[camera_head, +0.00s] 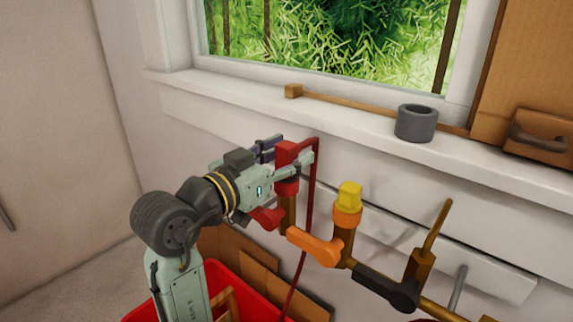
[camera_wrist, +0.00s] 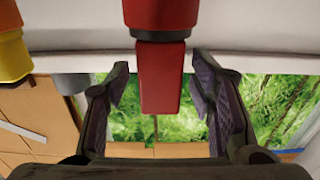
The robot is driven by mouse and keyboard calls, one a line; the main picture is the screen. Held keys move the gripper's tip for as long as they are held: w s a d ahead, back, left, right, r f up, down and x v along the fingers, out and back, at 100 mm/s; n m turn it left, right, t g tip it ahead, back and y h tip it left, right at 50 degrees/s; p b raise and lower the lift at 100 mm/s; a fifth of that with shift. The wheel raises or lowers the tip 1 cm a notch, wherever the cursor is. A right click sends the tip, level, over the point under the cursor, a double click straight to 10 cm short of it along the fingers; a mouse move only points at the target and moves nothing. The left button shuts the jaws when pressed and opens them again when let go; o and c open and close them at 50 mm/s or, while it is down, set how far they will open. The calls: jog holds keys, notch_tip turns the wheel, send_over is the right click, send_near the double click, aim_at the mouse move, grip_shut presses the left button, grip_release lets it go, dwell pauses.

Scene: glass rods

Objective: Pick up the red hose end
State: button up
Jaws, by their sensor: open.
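The red hose end (camera_head: 287,152) sits upright on top of the leftmost pipe outlet in the head view. A thin dark red hose (camera_head: 312,180) bends from its top and hangs down to its right. In the wrist view the red hose end (camera_wrist: 162,75) stands between the two fingers. My gripper (camera_head: 288,158) is open around it, with one finger on each side. In the wrist view my gripper (camera_wrist: 160,85) shows a gap between each finger and the red hose end.
A pipe (camera_head: 347,244) with an orange valve handle (camera_head: 314,246) and a yellow-topped outlet (camera_head: 349,195) stands right of my gripper. A black handle (camera_head: 388,287) is further right. A grey tape roll (camera_head: 416,123) sits on the window sill. A red crate (camera_head: 250,283) holding cardboard is below.

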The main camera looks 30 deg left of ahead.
jog(key=shift+c, duration=0.4)
grip_shut()
